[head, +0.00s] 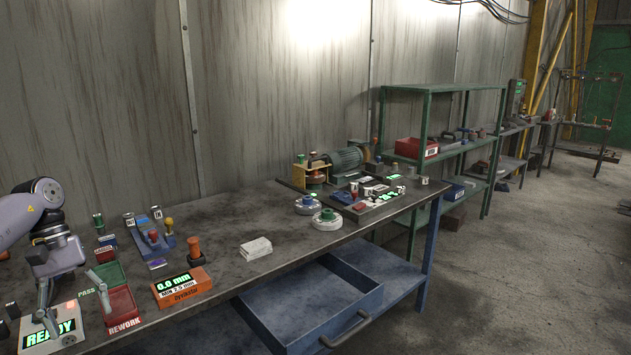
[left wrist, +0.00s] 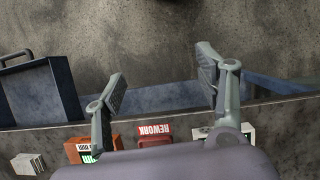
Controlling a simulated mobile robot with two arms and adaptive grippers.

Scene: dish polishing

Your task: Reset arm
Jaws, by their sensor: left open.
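My left arm comes in from the left in the head view, and its gripper (head: 46,304) points down over the white box with the green READY display (head: 50,335). In the left wrist view my left gripper (left wrist: 160,85) is open, its two fingers wide apart with nothing between them. My right gripper is in neither view.
The workbench (head: 215,290) holds a red REWORK tray (head: 122,308), a green PASS tray (head: 110,272), an orange gauge box (head: 182,287), a white block (head: 256,248) and two round dishes (head: 327,220). A blue drawer (head: 318,302) stands open below. The bench middle is mostly clear.

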